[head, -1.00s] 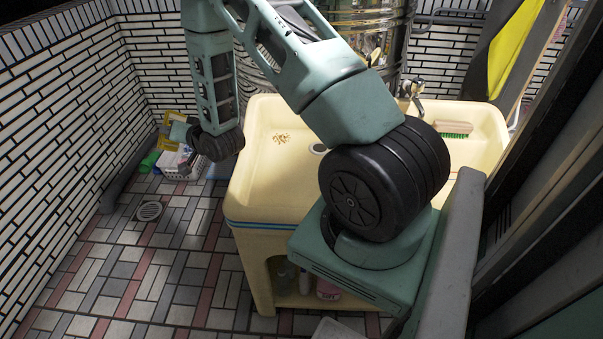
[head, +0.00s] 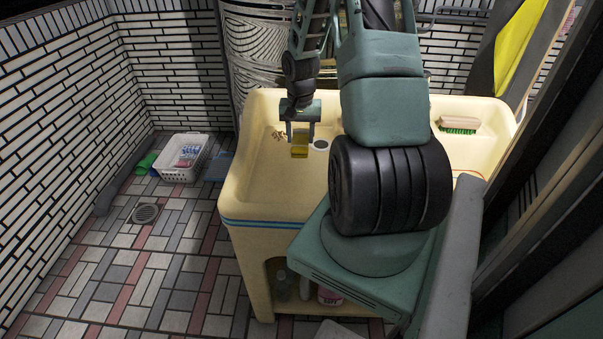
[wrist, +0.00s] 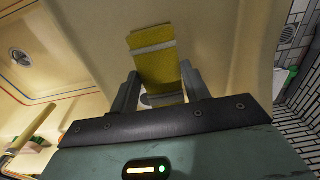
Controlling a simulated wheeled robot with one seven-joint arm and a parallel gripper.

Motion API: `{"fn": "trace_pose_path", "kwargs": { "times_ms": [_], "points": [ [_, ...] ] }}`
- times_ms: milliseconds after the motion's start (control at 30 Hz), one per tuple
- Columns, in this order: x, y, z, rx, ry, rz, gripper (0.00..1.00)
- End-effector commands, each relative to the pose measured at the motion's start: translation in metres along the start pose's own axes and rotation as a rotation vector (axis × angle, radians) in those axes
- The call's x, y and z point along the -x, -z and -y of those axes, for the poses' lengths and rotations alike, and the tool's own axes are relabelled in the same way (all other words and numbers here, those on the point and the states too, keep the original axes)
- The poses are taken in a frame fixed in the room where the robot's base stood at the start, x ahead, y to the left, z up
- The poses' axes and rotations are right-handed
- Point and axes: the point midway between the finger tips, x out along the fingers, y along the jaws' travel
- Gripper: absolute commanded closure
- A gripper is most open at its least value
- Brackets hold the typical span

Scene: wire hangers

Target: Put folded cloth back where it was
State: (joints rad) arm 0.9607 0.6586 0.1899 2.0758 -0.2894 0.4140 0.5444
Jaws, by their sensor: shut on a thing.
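The folded cloth (head: 300,143) is yellow, with a pale stripe across it in the wrist view (wrist: 155,62). My gripper (head: 299,130) is shut on it, one finger on each side, and the cloth sticks out past the fingertips. In the head view my gripper and the cloth are over the left basin of the cream sink (head: 262,205), near its drain. I cannot tell whether the cloth touches the sink.
A white basket (head: 185,160) with items stands on the tiled floor at the left. A green-bristled brush (head: 459,124) lies at the sink's back right. Bottles (head: 327,296) stand under the sink. A patterned cylinder (head: 262,50) stands behind it.

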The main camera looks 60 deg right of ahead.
Motion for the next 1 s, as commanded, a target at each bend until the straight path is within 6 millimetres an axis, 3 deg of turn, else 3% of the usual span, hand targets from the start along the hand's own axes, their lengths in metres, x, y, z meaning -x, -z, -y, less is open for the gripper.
{"fn": "trace_pose_path", "kwargs": {
  "times_ms": [233,633,933,967,1000],
  "points": [
    [-0.040,-0.003,-0.004,-0.002,-0.007,0.012,0.72],
    [-0.089,-0.004,-0.004,-0.003,-0.006,0.010,0.72],
    [-0.098,-0.003,-0.004,-0.002,-0.004,0.006,0.72],
    [-0.099,-0.003,-0.004,-0.002,-0.004,0.006,0.51],
    [-0.099,-0.003,-0.004,-0.002,-0.004,0.006,0.40]
  ]
}}
